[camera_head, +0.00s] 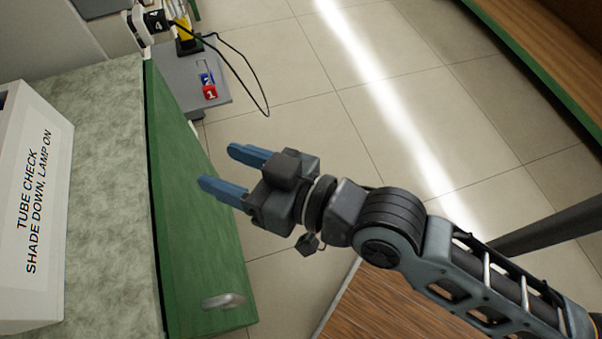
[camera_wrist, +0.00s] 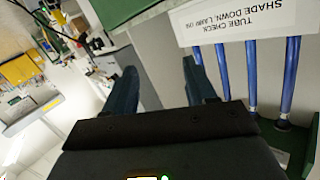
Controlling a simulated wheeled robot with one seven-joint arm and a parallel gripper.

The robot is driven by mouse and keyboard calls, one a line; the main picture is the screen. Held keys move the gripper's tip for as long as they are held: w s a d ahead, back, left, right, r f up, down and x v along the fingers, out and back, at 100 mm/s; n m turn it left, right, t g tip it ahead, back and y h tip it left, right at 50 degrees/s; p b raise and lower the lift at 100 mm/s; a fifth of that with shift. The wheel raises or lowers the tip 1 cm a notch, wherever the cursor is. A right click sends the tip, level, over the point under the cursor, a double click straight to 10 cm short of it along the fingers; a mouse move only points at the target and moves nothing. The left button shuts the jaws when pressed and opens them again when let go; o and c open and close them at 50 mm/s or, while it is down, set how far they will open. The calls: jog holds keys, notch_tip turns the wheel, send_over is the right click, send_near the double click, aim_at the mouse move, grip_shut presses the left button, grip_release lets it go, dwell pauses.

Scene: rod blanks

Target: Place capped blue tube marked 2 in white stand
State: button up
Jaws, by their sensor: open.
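My gripper (camera_head: 218,167) is open and empty, its two blue fingers apart over the floor beside the green cabinet. The fingers also show in the wrist view (camera_wrist: 160,68). Several long blue rods (camera_wrist: 251,75) show at the right of the wrist view, beside an upside-down white sign; I see no number on them. In the head view, a small blue piece with a white mark (camera_head: 205,78) sits beside a red block marked 1 (camera_head: 210,93); I cannot read its mark. I cannot identify the capped tube marked 2 or the white stand for certain.
A white box lettered TUBE CHECK (camera_head: 35,200) stands on the speckled counter (camera_head: 105,190) at left. The green cabinet front (camera_head: 190,220) has a metal handle (camera_head: 223,300). A black cable (camera_head: 250,75) loops near the grey plate (camera_head: 180,90). Tiled floor (camera_head: 300,140) is clear.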

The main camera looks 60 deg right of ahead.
jog(key=s+d+h, duration=0.1)
jog(key=s+d, duration=0.2)
jog(key=s, duration=0.7)
jog(key=s+d+g+h, duration=0.1)
jog(key=s+d, duration=0.3)
jog(key=s, duration=0.6)
jog(key=shift+d+f+n+h, duration=0.15)
jog(key=shift+f+n+h, duration=0.15)
jog(key=shift+s, duration=0.1)
